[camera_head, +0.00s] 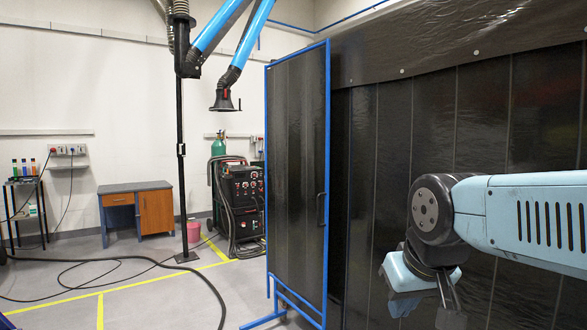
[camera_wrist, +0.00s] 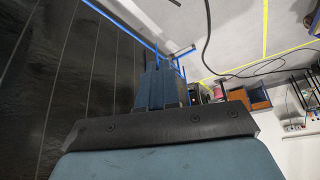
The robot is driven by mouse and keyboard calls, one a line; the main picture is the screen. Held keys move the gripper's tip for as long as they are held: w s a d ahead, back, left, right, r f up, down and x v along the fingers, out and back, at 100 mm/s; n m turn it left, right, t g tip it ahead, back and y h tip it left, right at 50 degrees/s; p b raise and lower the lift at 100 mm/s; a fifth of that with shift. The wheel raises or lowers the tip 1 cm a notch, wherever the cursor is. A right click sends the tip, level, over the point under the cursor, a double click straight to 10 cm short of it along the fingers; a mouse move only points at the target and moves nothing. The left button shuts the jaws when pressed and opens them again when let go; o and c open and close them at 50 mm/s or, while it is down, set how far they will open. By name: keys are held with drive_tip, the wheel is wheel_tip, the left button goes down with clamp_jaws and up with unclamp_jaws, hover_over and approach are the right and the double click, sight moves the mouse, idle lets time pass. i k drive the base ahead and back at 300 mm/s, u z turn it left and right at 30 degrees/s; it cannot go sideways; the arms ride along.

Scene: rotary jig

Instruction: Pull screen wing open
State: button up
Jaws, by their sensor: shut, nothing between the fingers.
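The screen wing (camera_head: 297,165) is a tall, dark, glossy panel in a blue frame, standing upright left of the dark curtain wall. A dark handle (camera_head: 320,208) is on its right side, near the frame's right upright. My gripper (camera_head: 452,308) is at the lower right, in front of the curtain and apart from the wing and handle. In the wrist view my gripper (camera_wrist: 165,68) shows its fingers together with nothing between them. Part of a blue frame (camera_wrist: 122,20) shows beyond the fingers there; the handle cannot be made out in that view.
Dark strip curtains (camera_head: 450,130) fill the right side behind my arm. Left of the wing stand a welding machine (camera_head: 243,200), a desk (camera_head: 136,205) and a pole (camera_head: 181,150) with a blue extraction arm (camera_head: 225,30). Cables cross the grey floor, and yellow lines mark it.

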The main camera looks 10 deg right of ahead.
sight(297, 90)
drive_tip(key=u, duration=0.5)
drive_tip(key=i, duration=0.95)
drive_tip(key=u, duration=0.3)
